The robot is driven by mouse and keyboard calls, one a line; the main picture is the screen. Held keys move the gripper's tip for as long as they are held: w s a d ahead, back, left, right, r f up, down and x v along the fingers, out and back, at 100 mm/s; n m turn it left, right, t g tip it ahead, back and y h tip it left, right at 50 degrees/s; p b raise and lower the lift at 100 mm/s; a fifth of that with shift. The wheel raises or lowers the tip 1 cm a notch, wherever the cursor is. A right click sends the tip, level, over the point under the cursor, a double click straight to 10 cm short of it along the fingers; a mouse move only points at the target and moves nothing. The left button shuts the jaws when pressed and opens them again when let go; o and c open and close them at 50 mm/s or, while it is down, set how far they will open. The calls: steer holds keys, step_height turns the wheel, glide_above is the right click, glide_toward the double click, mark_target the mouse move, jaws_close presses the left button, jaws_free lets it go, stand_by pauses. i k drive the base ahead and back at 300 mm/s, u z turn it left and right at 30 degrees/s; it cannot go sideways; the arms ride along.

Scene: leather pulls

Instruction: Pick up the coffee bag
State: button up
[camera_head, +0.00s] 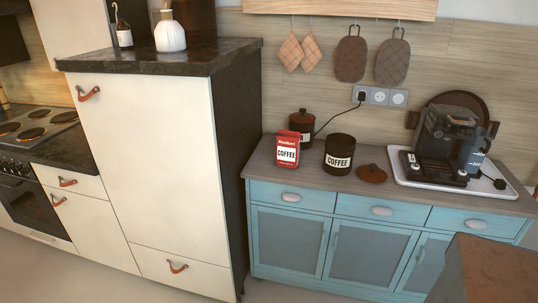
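The coffee bag (287,149) is red with a white label reading COFFEE. It stands upright on the wooden top of the blue cabinet (262,166), near its left end. A dark open canister (339,154), also labelled COFFEE, stands just to its right. A dark lidded canister (303,124) stands behind the bag. My gripper does not show in this view.
A brown lid (371,174) lies right of the open canister. A white tray (414,181) holds a coffee machine (445,140). A tall white unit (150,160) with a dark top rises left of the cabinet. A brown surface (490,270) fills the lower right corner.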

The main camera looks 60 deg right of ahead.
mark_target(288, 142)
steer(key=u, duration=0.65)
steer(key=k, duration=1.3)
steer(key=z, duration=0.55)
steer(key=i, duration=1)
steer(key=u, duration=0.15)
